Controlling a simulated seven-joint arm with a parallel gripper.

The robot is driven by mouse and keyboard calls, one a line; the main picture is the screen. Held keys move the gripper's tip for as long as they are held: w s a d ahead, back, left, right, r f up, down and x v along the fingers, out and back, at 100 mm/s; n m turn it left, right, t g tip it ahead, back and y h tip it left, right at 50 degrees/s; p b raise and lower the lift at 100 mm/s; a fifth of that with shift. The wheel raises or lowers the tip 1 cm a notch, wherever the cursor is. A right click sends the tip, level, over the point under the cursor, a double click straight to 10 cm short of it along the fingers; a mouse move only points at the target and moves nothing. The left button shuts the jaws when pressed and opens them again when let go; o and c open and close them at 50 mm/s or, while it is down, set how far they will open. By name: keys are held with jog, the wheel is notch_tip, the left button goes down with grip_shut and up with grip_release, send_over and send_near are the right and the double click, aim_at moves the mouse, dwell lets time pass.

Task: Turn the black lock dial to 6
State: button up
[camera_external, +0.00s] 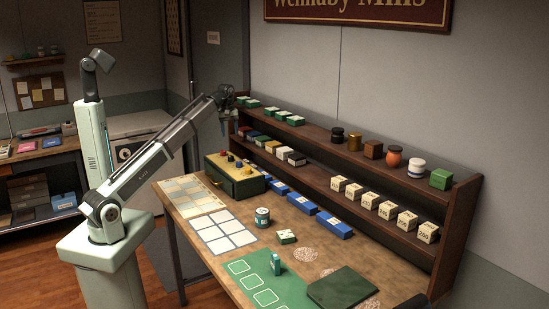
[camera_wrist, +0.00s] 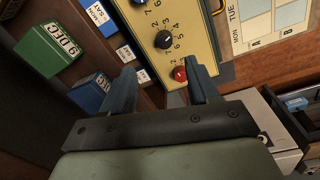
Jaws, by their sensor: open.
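The black lock dial (camera_wrist: 163,39) sits on the yellow panel of a box, between a blue dial (camera_wrist: 138,2) and a red dial (camera_wrist: 180,73). In the external view the dark green box (camera_external: 237,184) stands on the table against the shelf. My gripper (camera_wrist: 160,68) is open and empty, its fingers apart. In the external view my gripper (camera_external: 223,112) is above the box, near the shelf's left end, not touching the dials.
The wooden shelf (camera_external: 325,182) rises close behind the box and holds small blocks and jars. Blue boxes (camera_external: 334,225) lie to the right of the box. A calendar sheet (camera_external: 190,196) and a white grid (camera_external: 222,232) lie in front. The air above the box is clear.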

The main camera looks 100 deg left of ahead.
aim_at(231, 158)
jog(key=f, duration=0.9)
jog(key=a+f, duration=0.1)
jog(key=f, duration=0.3)
jog(key=shift+s+f, duration=0.25)
jog(key=shift+s, duration=0.05)
jog(key=shift+c, duration=0.2)
jog(key=c, duration=1)
